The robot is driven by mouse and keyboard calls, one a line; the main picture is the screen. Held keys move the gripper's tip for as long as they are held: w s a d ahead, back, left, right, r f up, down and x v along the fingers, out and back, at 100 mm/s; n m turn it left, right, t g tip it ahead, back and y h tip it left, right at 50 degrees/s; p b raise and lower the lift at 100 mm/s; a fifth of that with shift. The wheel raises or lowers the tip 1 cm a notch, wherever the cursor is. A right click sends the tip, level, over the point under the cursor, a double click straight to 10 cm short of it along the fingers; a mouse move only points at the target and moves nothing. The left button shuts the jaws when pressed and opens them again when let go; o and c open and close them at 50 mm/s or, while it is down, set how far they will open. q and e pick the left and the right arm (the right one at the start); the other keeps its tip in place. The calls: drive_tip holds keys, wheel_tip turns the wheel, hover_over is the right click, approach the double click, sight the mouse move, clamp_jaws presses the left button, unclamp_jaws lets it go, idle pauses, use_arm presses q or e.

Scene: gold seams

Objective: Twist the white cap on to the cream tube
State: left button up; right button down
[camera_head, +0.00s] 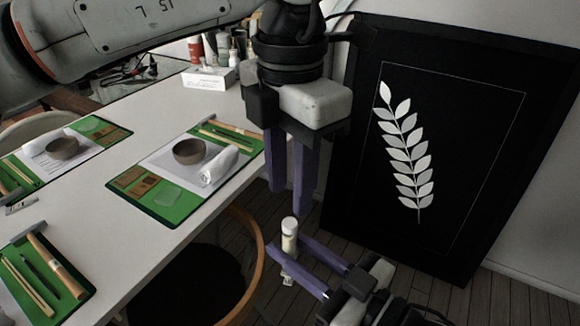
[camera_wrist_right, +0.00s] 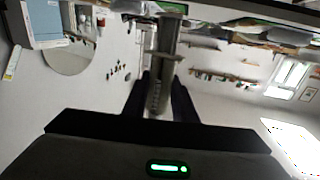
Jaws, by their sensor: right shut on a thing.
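The cream tube (camera_head: 289,243) stands roughly upright between the purple fingers of my right gripper (camera_head: 286,248), which is shut on it. A paler white top, which looks like the white cap (camera_head: 290,223), sits at the tube's upper end; I cannot tell how far it is turned on. The tube also shows, grey in shadow, between dark fingers in the right wrist view (camera_wrist_right: 167,45). My left gripper (camera_head: 289,202) points down just above the tube. Its two purple fingers are apart, with nothing visible between them.
A white table (camera_head: 110,205) at left holds green mats with bowls (camera_head: 188,151), a rolled cloth (camera_head: 219,165) and tools. A wooden chair rim (camera_head: 258,255) is left of the tube. A black framed leaf picture (camera_head: 460,150) leans behind at right.

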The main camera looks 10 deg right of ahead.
sight(290, 222)
use_arm(q)
wheel_tip(290, 222, down, 6)
drive_tip(key=shift+r, duration=0.1)
idle(0.4)
clamp_jaws()
drive_tip(key=shift+o, duration=0.5)
unclamp_jaws()
wheel_tip(290, 222, up, 12)
